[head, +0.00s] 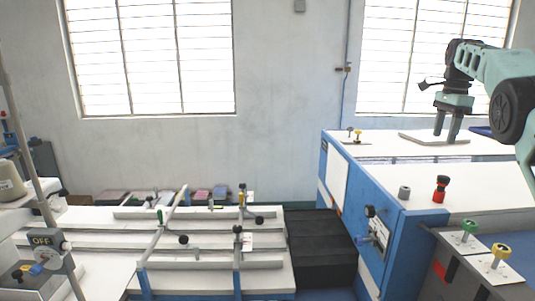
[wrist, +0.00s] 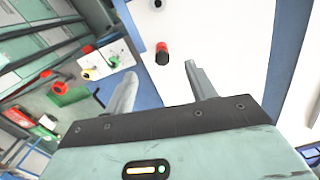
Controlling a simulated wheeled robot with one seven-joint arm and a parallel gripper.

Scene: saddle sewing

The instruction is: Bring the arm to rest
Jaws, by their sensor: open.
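My gripper (head: 447,138) is at the right of the head view, pointing down above the white top of the blue machine (head: 400,240). Its two fingers are apart with nothing between them. In the wrist view my gripper (wrist: 160,92) also shows open and empty. My arm bends in from the right edge of the head view. A white plate (head: 420,136) lies on the machine top behind the fingertips; I cannot tell whether they touch it.
A red and black knob (head: 440,189) and a grey cylinder (head: 404,192) stand on the machine top. Green (head: 469,228) and yellow (head: 500,254) knobs sit at the lower right. A white-railed table (head: 210,240) is at left. An OFF switch box (head: 46,246) is far left.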

